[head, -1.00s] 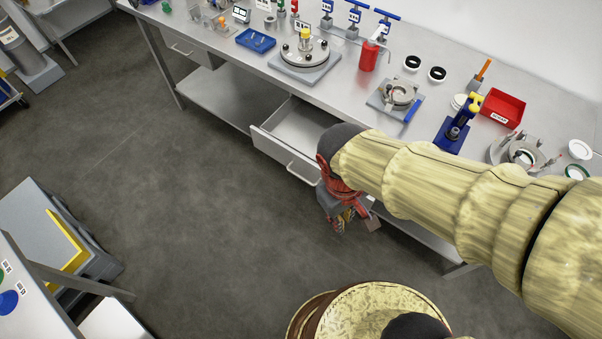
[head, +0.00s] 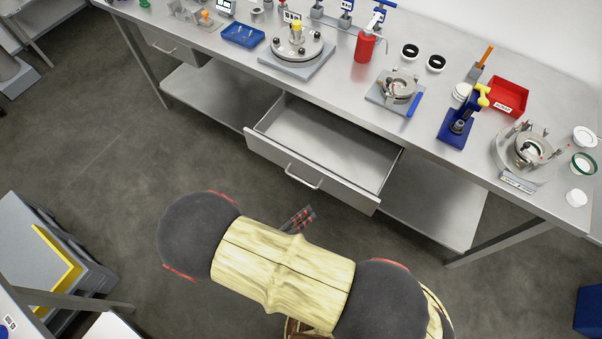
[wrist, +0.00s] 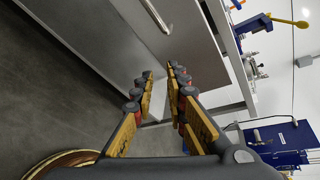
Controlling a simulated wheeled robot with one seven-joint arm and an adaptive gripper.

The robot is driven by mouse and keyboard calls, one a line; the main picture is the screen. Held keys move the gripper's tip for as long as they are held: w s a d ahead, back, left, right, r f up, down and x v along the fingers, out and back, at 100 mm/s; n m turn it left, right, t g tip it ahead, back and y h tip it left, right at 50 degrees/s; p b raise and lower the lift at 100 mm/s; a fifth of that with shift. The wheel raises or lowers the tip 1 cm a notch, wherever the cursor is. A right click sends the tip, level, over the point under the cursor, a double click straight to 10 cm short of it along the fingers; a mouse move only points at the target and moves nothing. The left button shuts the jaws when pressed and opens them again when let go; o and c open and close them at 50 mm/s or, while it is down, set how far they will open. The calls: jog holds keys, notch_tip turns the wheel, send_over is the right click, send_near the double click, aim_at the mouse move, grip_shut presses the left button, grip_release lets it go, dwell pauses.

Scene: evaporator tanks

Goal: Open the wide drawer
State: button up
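The wide drawer (head: 312,165) under the workbench stands pulled out, and its empty inside shows in the head view. Its bar handle (head: 303,177) is on the front panel. In the wrist view the drawer front (wrist: 183,45) and the handle (wrist: 157,15) show at the top, beyond the fingertips. My gripper (wrist: 160,80) is open and empty, its two yellow-and-black fingers apart and clear of the handle. In the head view my arm hides most of the gripper.
The steel workbench (head: 345,95) carries a round flanged fixture (head: 297,45), a red bottle (head: 365,47), a red bin (head: 507,96) and a blue press (head: 456,128). A smaller drawer (head: 172,46) at the left is shut. A grey cart (head: 45,235) stands at lower left. The floor between is clear.

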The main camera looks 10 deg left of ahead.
aim_at(299, 178)
jog(key=w+a+r+n+t+y, duration=0.2)
jog(key=w+a+n, duration=0.3)
jog(key=a+n, duration=0.1)
jog(key=w+d, duration=0.1)
jog(key=w, duration=0.1)
jog(key=w+d+f+n+b, duration=0.1)
jog(key=w, duration=0.1)
jog(key=w+n, duration=0.1)
jog(key=w, duration=0.2)
jog(key=shift+d+f+t+b, duration=0.2)
jog(key=shift+d+t+b, duration=0.15)
jog(key=shift+d+t, duration=0.05)
grip_shut()
dwell(0.3)
jog(key=v, duration=0.1)
jog(key=p+v, duration=0.1)
jog(key=v, duration=0.1)
jog(key=shift+s+a+f, duration=0.1)
jog(key=shift+s+f, duration=0.25)
jog(key=shift+s, duration=0.05)
